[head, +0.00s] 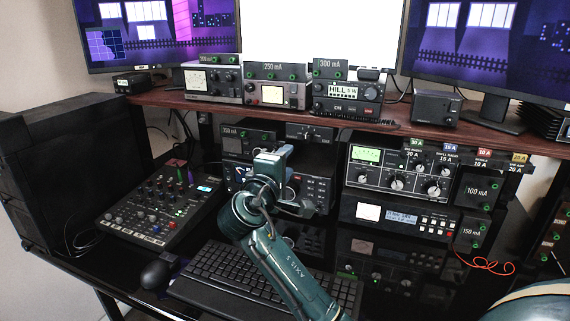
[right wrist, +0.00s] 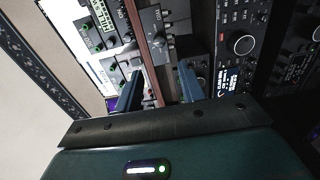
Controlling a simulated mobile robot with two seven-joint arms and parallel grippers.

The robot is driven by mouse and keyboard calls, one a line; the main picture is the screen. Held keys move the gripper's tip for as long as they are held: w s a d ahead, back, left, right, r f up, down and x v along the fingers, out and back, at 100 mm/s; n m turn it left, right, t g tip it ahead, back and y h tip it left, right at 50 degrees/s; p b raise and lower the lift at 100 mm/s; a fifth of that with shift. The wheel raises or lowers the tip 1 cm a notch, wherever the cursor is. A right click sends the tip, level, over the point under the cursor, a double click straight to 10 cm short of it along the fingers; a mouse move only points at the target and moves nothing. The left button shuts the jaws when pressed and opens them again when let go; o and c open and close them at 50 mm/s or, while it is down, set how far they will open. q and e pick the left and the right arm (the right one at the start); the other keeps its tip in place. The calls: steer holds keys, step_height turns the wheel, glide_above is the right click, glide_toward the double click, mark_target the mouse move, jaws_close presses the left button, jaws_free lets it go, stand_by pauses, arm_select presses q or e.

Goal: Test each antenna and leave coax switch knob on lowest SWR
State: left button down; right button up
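A small dark box with a selector knob, likely the coax switch (head: 311,132), hangs under the wooden shelf in the head view. In the right wrist view a grey box with a knob, likely the same switch (right wrist: 152,28), lies beyond the gap between my fingers. My right gripper (head: 284,182) is before the radios below and left of the switch, apart from its knob. Its fingers are spread and empty in the right wrist view (right wrist: 160,90). The tuner (head: 398,178) has a green-lit meter and several knobs. A cream-lit meter box (head: 276,94) sits on the shelf. My left gripper is not in view.
The wooden shelf edge (head: 440,133) runs above the switch and tuner. A mixer (head: 160,212), a keyboard (head: 222,267) and a mouse (head: 155,273) lie on the dark desk. A red cable (head: 485,265) lies at the right. Radios stand close behind my gripper.

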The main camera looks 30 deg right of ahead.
jaws_close()
stand_by(1.4)
